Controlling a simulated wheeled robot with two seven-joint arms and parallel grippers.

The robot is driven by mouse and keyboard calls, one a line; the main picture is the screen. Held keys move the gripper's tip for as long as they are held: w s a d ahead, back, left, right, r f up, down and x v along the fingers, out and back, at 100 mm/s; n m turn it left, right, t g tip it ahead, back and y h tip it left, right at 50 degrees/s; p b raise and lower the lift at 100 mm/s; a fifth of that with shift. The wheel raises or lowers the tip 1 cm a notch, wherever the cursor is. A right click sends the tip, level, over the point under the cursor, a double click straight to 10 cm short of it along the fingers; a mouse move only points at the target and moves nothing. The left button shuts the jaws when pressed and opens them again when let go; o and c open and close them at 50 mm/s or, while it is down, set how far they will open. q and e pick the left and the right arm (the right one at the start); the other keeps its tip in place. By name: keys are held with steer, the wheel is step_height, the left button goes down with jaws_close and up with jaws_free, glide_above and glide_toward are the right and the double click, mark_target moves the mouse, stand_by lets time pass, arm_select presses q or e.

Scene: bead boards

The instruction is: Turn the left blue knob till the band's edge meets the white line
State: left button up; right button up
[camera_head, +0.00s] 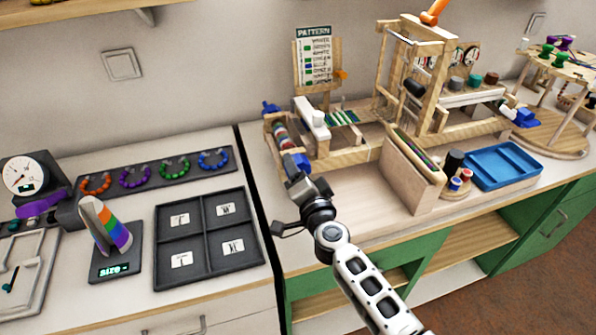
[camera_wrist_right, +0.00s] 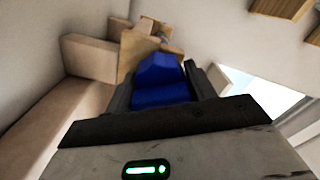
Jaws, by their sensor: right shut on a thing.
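A blue knob (camera_head: 297,160) sits at the near end of the roller on the left side of the wooden loom. My right gripper (camera_head: 303,180) is shut on this knob. In the right wrist view the blue knob (camera_wrist_right: 160,82) stands between the two dark fingers of the gripper (camera_wrist_right: 162,92). The roller (camera_head: 283,132) carries a striped, coloured band, partly visible behind the knob. The white line and the band's edge are too small to tell. My left gripper is not in view.
Another blue piece (camera_head: 270,107) is at the roller's far end. A white block (camera_head: 318,124) stands beside the roller. A blue tray (camera_head: 502,166) and a wooden box (camera_head: 408,183) lie to the right. A dark four-part tray (camera_head: 209,272) is on the left counter.

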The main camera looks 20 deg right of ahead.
steer(key=o, duration=1)
steer(key=shift+s, duration=0.15)
steer(key=shift+s+d+b, duration=0.15)
steer(key=shift+s+b, duration=0.2)
steer(key=shift+s, duration=3.6)
steer(key=shift+s+d+b, duration=0.1)
steer(key=shift+s+b, duration=0.2)
steer(key=shift+s, duration=3.65)
